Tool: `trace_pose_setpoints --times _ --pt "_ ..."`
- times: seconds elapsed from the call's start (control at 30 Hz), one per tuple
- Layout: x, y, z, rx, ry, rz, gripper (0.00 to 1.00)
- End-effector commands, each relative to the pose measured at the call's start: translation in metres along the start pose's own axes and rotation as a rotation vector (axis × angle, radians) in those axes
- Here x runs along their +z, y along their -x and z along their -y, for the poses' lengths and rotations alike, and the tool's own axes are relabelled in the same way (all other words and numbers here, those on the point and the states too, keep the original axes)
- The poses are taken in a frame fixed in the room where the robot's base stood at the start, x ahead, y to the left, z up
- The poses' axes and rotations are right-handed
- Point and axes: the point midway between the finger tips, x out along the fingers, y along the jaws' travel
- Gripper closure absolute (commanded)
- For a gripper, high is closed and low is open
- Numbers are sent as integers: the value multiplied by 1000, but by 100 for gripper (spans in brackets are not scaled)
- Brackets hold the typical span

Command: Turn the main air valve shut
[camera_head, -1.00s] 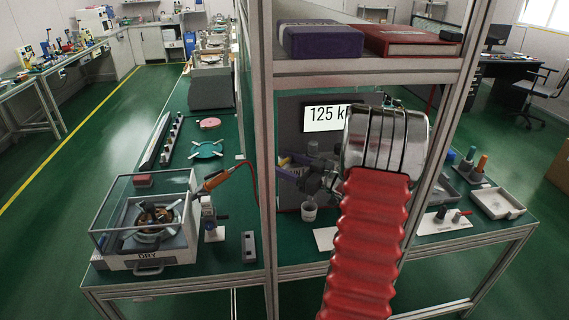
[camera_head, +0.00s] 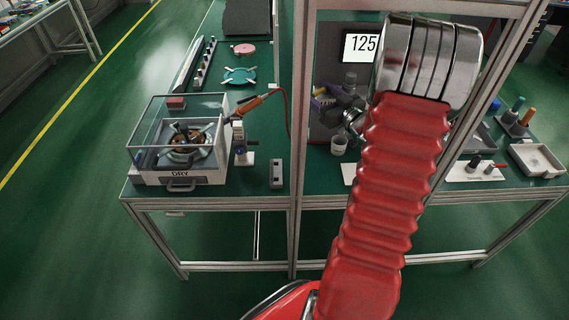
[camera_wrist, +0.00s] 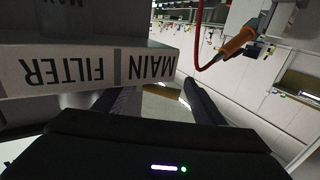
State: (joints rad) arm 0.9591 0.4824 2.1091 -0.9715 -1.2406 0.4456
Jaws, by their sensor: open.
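In the wrist view a pale label plate (camera_wrist: 90,72) reads "MAIN" and "FILTER" upside down and fills the upper left. Dark shapes sit above and below the plate, too dim to identify. I cannot make out the main air valve or its handle in either view. My gripper (camera_wrist: 165,98) is open, its dark fingers apart and nothing seen held between them. The plate is close to the left finger and partly covers it; I cannot tell whether they touch.
A metal frame post (camera_head: 301,180) stands left of my arm. A display (camera_head: 361,47) reads "125". Floor at left is clear.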

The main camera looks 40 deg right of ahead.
Motion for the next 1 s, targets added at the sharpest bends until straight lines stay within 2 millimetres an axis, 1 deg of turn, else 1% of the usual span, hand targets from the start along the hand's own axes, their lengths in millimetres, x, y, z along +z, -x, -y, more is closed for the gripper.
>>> trace_pose_setpoints --times 0.37,0.47,1.0 --pt "1 -3 1 137 -1 3 36" --pt "1 11 0 140 -1 3 36" --pt "0 84 10 140 -1 3 36"
